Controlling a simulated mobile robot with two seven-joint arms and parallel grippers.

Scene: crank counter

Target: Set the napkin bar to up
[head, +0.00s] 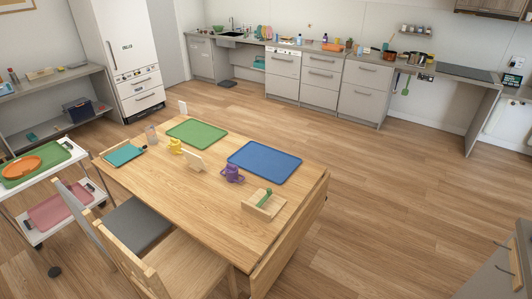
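A light wooden holder (108,158) with a teal napkin-like sheet (123,156) lies at the far left corner of the wooden table. A small dark piece (144,148) shows at its right end; it may be part of the napkin bar, but it is too small to tell its position. Near the table's right front, a wooden block (259,210) carries a green bar-like handle (265,198) that slants upward to the right. I cannot tell for certain which of these is the napkin bar. Neither of my grippers is in view.
The wooden table (215,215) also bears a green mat (197,132), a blue mat (264,161), and yellow (175,146) and purple (232,174) items. A chair (165,265) stands at the near side, a white cart (30,200) at left. Floor right of the table is clear.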

